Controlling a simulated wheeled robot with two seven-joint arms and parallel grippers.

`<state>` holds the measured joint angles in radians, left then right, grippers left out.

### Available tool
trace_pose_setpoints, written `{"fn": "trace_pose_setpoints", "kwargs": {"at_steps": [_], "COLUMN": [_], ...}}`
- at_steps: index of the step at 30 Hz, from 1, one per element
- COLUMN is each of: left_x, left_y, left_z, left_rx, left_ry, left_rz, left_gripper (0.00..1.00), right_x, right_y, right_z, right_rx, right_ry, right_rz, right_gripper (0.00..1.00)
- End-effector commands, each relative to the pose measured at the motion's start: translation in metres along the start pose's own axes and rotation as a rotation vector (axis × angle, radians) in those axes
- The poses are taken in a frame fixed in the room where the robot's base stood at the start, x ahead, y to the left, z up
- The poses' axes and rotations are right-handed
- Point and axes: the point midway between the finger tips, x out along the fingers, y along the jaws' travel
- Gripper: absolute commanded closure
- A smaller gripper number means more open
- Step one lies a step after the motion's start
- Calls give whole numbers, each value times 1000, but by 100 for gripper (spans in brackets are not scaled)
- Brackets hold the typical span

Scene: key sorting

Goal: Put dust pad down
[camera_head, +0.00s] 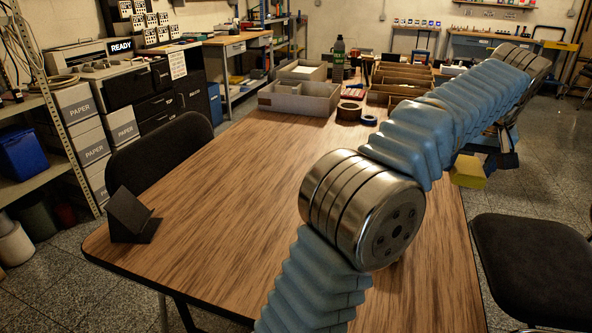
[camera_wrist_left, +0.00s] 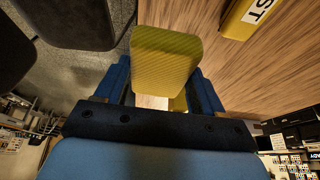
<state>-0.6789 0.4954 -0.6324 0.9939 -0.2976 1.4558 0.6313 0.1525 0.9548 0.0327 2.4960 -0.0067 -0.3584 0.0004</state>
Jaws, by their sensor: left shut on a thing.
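My left gripper (camera_wrist_left: 165,95) is shut on the dust pad (camera_wrist_left: 165,58), a yellow ribbed pad that stands out between its two blue fingers in the left wrist view. The pad is over the table's edge, with floor on one side and wood on the other. In the head view my left arm reaches to the far right, and a yellow block (camera_head: 468,171) shows under the gripper (camera_head: 500,155) by the table's right edge. I cannot tell for sure that this block is the pad. My right gripper is not in view.
A yellow object with letters ending in "ST" (camera_wrist_left: 247,14) lies on the table in the wrist view. Grey trays (camera_head: 300,100), wooden compartments (camera_head: 400,80), a dark bottle (camera_head: 338,62) and tape rolls (camera_head: 349,111) stand at the table's far end.

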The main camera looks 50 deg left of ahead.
Motion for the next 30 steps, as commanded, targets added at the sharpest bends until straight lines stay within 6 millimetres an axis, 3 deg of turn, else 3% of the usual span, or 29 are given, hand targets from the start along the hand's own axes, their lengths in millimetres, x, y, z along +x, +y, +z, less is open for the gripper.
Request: {"fn": "trace_pose_setpoints", "kwargs": {"at_steps": [5,8,18,24,30], "left_x": [1,7,66,101,117], "left_y": [0,-11,-88,-110,-122], "left_z": [0,-3,-24,-24,-24], "left_rx": [1,-1,-2,0,0], "left_ry": [0,0,-3,-1,-1], "left_rz": [1,0,-1,-1,-1], "left_gripper": [60,60,60,60,60], "right_x": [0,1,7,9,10], "right_y": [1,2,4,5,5], "right_z": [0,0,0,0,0], "right_rx": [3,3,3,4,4], "right_ry": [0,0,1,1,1], "right_rz": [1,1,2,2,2], "right_gripper": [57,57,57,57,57]}}
